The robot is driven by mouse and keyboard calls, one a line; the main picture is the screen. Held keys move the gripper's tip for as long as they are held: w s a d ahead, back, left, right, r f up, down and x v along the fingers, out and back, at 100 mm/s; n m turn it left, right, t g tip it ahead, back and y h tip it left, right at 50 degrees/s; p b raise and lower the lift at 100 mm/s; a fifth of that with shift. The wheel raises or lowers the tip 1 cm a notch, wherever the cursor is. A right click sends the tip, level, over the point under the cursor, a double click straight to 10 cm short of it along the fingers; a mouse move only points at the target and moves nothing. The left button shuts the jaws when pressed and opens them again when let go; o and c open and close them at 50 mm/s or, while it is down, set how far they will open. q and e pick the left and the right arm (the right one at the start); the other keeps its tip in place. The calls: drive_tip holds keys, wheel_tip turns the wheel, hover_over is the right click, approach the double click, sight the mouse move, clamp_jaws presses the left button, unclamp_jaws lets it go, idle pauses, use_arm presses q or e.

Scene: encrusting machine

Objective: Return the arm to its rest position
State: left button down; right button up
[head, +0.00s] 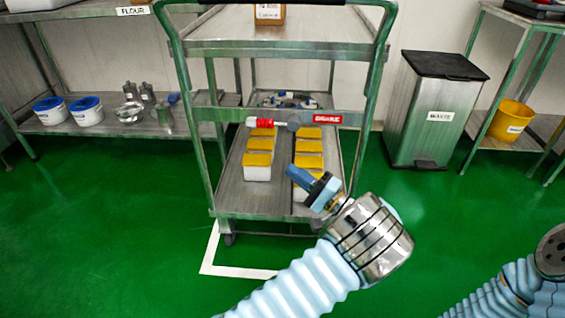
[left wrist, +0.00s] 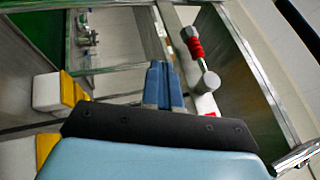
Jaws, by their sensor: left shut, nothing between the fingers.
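My left gripper (head: 303,179) is shut and empty. In the head view it is in front of the metal cart (head: 262,203), over the lower shelf with its yellow-topped white boxes. In the left wrist view its blue fingers (left wrist: 163,84) are together, with nothing between them. My right arm (head: 505,293) shows at the lower right of the head view, but its gripper is out of view.
A waste bin (head: 432,115) stands to the right, near a yellow bucket (head: 511,119). Blue-lidded tubs (head: 86,111) are on the left shelf. Green floor in front is clear.

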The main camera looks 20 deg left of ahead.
use_arm(q)
drive_tip(key=shift+s+d+f, duration=0.1)
drive_tip(key=shift+d+f, duration=0.1)
drive_tip(key=shift+d, duration=0.3)
